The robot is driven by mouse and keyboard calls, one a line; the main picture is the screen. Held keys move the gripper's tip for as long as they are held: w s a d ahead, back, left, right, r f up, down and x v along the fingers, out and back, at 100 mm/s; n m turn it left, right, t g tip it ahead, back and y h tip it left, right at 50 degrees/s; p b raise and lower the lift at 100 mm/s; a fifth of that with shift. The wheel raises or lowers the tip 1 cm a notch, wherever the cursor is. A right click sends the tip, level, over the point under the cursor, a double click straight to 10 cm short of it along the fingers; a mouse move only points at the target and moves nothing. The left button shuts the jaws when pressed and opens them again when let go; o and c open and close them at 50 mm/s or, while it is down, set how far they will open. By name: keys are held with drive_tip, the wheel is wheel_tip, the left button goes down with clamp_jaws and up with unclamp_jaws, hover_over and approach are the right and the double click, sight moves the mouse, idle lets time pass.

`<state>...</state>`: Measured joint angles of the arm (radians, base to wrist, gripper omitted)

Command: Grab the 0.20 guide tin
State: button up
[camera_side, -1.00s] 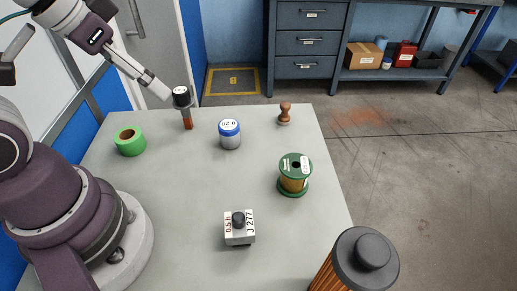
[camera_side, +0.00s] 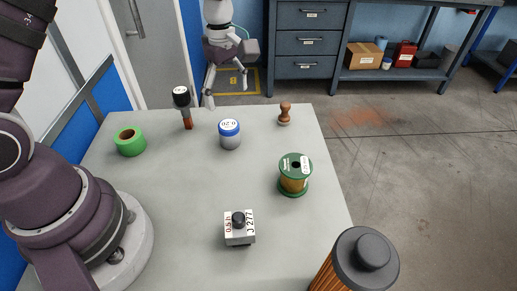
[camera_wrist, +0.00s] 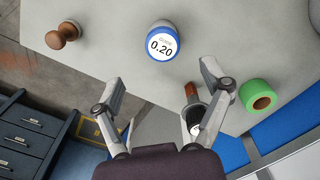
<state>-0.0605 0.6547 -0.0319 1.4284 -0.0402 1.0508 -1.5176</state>
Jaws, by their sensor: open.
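The 0.20 guide tin (camera_side: 229,136) is a small grey-white round tin with a blue-rimmed lid and a white "0.20" label. It stands upright on the grey table (camera_side: 180,210), towards the back. In the wrist view the tin (camera_wrist: 162,42) shows at top centre, with its label facing the camera. My gripper (camera_side: 226,95) is open and empty, pointing down above the table's back edge, behind the tin and apart from it. In the wrist view my gripper (camera_wrist: 161,73) has its two fingers spread wide, with the tin beyond their tips.
A dark-topped brown-red tool (camera_side: 184,108) stands left of my gripper, near the right finger in the wrist view. A green tape roll (camera_side: 130,142), wooden stamp (camera_side: 285,115), green-flanged spool (camera_side: 294,175), labelled block (camera_side: 239,228) and dark-capped copper-coloured cylinder (camera_side: 362,262) stand around the tin.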

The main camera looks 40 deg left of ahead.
sight(229, 124)
wheel_tip(229, 124, down, 11)
drive_tip(key=shift+s+a+r, duration=0.1)
drive_tip(key=c, duration=1.3)
